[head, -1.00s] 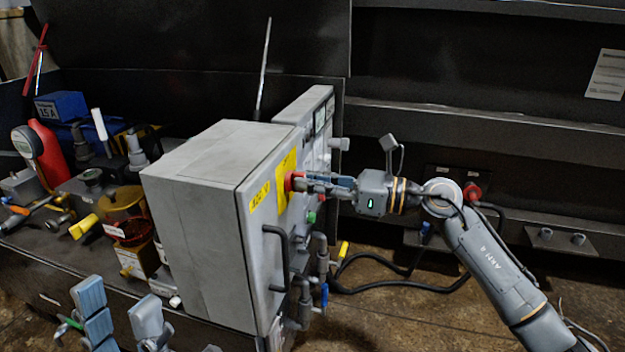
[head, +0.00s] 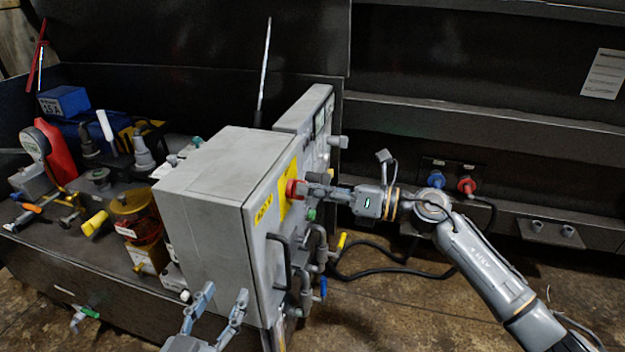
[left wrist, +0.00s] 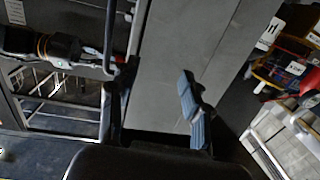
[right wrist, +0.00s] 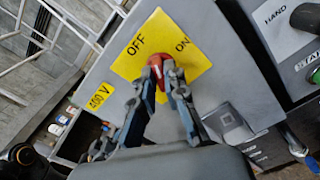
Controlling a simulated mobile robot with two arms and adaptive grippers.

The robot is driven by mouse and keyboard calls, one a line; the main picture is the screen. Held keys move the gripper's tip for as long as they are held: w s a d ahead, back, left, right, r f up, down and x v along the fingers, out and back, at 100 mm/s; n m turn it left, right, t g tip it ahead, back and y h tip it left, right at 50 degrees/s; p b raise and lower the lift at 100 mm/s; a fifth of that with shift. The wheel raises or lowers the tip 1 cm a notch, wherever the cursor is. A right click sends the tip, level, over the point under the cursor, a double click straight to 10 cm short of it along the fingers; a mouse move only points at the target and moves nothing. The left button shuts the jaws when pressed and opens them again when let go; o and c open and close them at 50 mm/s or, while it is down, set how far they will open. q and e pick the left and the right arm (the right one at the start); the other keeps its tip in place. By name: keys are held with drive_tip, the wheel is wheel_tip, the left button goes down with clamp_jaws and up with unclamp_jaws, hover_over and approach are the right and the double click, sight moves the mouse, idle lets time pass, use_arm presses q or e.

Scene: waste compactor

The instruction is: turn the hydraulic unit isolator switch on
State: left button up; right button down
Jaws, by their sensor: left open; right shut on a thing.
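The isolator switch is a red rotary knob (right wrist: 157,65) on a yellow plate (right wrist: 205,72) marked OFF and ON, on the door of a grey cabinet (head: 205,200). In the head view the knob (head: 292,189) stands out from the door's right-facing side. My right gripper (right wrist: 165,74) is shut on the knob, one finger on each side; the fingers hide part of it. In the right wrist view its red end lies between the two words. My left gripper (head: 222,300) is open and empty beside the cabinet's lower front; it also shows in the left wrist view (left wrist: 160,85).
A dark door handle (head: 280,262) and pipes with a blue-handled valve (head: 322,287) are below the knob. Several tools and an amber container (head: 135,212) crowd the bench on the left. Blue and red sockets (head: 466,184) and a black cable lie behind my right arm.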

use_arm(q)
drive_tip(key=s+a+f+g+y+p, duration=0.25)
drive_tip(key=s+f+g, duration=0.4)
drive_tip(key=f, duration=0.35)
drive_tip(key=s+a+f+g+y+p, duration=0.1)
drive_tip(key=s+a+g+p, duration=0.15)
drive_tip(key=s, duration=0.25)
drive_tip(key=s+a+f+g+p, duration=0.2)
drive_tip(key=s+g, duration=0.2)
drive_tip(key=s, duration=0.1)
wheel_tip(320, 180, down, 22)
drive_tip(key=s+g+p, duration=0.1)
drive_tip(key=s+p, duration=0.1)
drive_tip(key=p, duration=0.4)
drive_tip(key=shift+s+d+r+g, duration=0.2)
drive_tip(key=shift+g, duration=0.2)
use_arm(e)
drive_tip(key=shift+w+d+f+m, duration=0.1)
drive_tip(key=shift+m, duration=2.95)
drive_tip(key=shift+f+m, duration=0.1)
drive_tip(key=shift+m, duration=2.95)
